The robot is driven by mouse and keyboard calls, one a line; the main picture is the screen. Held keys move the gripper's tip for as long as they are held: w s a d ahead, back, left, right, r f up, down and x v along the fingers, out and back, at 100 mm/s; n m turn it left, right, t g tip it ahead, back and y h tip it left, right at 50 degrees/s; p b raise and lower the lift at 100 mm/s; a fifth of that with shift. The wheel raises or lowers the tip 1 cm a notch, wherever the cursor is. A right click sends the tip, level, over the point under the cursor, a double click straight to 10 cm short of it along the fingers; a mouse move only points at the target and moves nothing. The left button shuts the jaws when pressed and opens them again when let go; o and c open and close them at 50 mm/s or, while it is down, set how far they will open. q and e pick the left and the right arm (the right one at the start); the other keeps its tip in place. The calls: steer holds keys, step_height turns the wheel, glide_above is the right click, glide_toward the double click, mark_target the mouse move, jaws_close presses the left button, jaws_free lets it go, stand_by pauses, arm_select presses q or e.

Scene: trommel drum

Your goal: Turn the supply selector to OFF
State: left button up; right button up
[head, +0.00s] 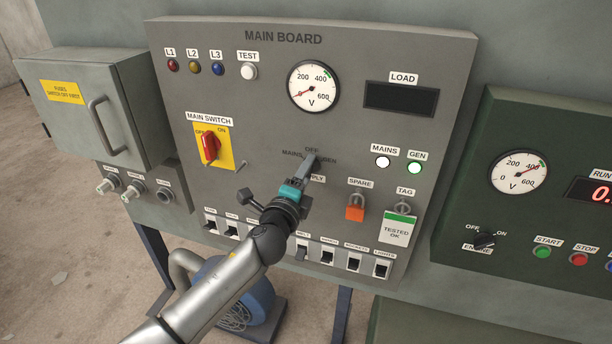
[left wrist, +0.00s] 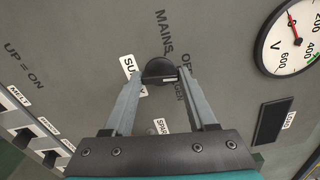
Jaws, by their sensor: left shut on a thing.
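The supply selector (head: 315,161) is a dark knob low on the main board, with MAINS at its left, OFF above and GEN at its right. My left gripper (head: 308,170) is at it and partly hides it. In the left wrist view, the black selector knob (left wrist: 159,67) sits between the two grey fingertips of my left gripper (left wrist: 160,75), which is shut on it. A white mark on the knob lies on its GEN side. My right gripper is not in view.
The red main switch (head: 210,148) is left of the selector. An orange padlock (head: 355,207) and a tag (head: 397,229) hang at the right. Small black switches (head: 327,256) line the board's lower edge.

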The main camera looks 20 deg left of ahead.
arm_select(q)
steer(key=shift+n, duration=0.9)
steer(key=o, duration=1.4)
steer(key=shift+c, duration=0.2)
steer(key=s, duration=1.5)
steer(key=shift+s+a+b, duration=0.15)
steer(key=shift+a+b, duration=0.1)
steer(key=shift+b, duration=0.05)
